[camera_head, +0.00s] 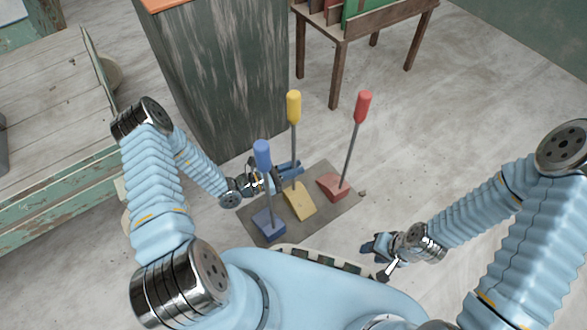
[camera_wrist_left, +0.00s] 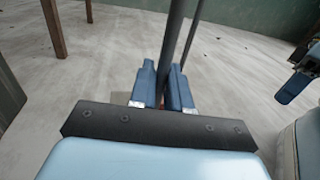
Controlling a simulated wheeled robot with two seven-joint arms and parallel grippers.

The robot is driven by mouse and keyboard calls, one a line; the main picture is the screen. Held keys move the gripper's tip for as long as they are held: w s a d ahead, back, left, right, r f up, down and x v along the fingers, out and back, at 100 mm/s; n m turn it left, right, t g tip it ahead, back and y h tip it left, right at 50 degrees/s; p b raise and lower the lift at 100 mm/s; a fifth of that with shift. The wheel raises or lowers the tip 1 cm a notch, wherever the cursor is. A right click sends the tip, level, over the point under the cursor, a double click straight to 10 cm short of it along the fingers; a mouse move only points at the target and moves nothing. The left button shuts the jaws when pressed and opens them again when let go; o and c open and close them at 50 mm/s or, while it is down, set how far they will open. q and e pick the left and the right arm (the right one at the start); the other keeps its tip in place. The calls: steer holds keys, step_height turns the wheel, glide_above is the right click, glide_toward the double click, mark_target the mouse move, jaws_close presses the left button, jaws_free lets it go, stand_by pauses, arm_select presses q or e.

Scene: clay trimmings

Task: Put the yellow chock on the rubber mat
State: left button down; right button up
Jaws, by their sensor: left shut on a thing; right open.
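The yellow chock (camera_head: 299,201) is a wedge with a tall grey pole and a yellow grip on top. It is over the middle of the dark rubber mat (camera_head: 327,211), between the blue and red chocks; I cannot tell whether its base touches the mat. My left gripper (camera_head: 291,169) is shut on the yellow chock's pole, low above the wedge. In the left wrist view the pole (camera_wrist_left: 174,55) stands between the fingers, with a thinner pole behind it. My right gripper (camera_head: 376,248) is open and empty, right of the mat's front edge.
The blue chock (camera_head: 269,224) and red chock (camera_head: 333,187) stand on the mat to either side, their poles close by. A dark cabinet (camera_head: 225,75) rises behind the mat. A wooden bench (camera_head: 60,140) is at left, a small rack table (camera_head: 345,40) at back. Floor at right is clear.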

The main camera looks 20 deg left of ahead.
arm_select(q)
steer(key=shift+f, duration=0.1)
steer(key=c, duration=1.1)
jaws_free()
steer(key=p+v, duration=0.1)
steer(key=v, duration=1.1)
steer(key=shift+r, duration=0.2)
